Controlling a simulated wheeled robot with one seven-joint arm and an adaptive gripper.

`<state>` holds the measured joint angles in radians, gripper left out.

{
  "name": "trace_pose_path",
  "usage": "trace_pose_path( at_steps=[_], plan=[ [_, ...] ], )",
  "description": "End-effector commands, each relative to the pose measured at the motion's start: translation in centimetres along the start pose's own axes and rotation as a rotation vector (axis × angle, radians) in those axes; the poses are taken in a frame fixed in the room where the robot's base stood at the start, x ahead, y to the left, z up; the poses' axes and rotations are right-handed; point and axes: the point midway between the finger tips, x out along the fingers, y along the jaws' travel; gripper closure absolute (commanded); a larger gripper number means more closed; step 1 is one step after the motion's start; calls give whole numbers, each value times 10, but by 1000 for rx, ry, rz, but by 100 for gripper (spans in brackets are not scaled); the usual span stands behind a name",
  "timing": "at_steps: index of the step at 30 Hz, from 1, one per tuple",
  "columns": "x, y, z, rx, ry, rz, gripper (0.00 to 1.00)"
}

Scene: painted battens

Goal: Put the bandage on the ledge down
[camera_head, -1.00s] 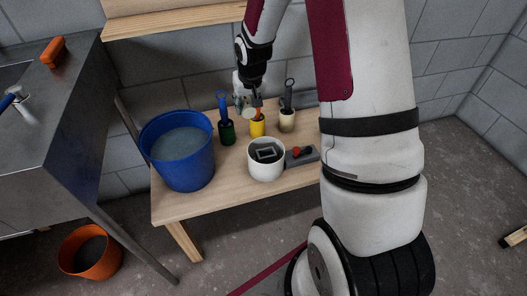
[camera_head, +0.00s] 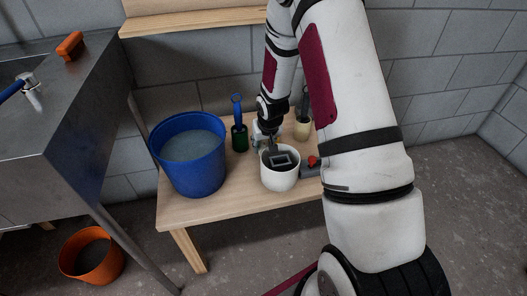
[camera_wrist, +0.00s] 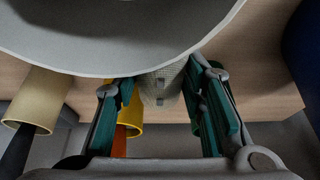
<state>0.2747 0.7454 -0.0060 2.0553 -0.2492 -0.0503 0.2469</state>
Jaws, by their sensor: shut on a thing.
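The bandage (camera_wrist: 163,84) is a pale, woven-looking roll between the two green-padded fingers of my gripper (camera_wrist: 158,88) in the wrist view. The gripper is shut on it. The rim of the white pot hides part of the roll. In the head view my gripper (camera_head: 266,137) is over the wooden bench, just behind the white pot (camera_head: 280,180); the bandage is hard to make out there. I cannot tell whether the roll touches the bench or the pot. A wooden ledge (camera_head: 190,24) runs along the wall above the bench (camera_head: 225,208).
A blue bucket (camera_head: 190,165) stands left of the pot. A red-knobbed grey item (camera_head: 312,163) lies right of the pot. The bench front left is clear.

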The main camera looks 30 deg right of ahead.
Motion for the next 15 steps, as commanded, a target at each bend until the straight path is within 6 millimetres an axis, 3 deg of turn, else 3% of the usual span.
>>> trace_pose_path(
  at_steps=[6,15],
  plan=[
    [28,1,12,1,-3,1,82],
    [29,0,12,1,-1,0,82]
  ],
)
